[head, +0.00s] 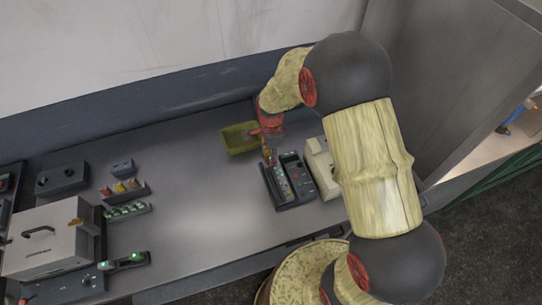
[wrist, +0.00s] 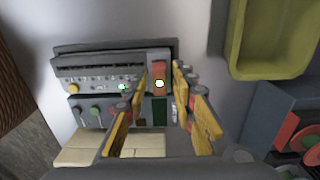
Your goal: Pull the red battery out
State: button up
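The red battery (wrist: 160,71) stands in a slot at the right end of the grey device (wrist: 95,60) in the wrist view, with a bright round spot at its near end. My gripper (wrist: 160,82) is open, with its yellow finger pads on either side of the battery. A gap shows between the pads and the battery, so I see no grip on it. In the head view my gripper (head: 268,154) is low over the far left part of the dark device (head: 293,190). The battery is too small to make out there.
A yellow-green tray (head: 228,141) lies just behind and left of the device; its edge shows in the wrist view (wrist: 235,62). A pale box (head: 321,170) stands close on the right. More devices and a grey case (head: 50,245) are at the left. The middle of the bench is clear.

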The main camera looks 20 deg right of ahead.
grip_shut()
dwell(0.5)
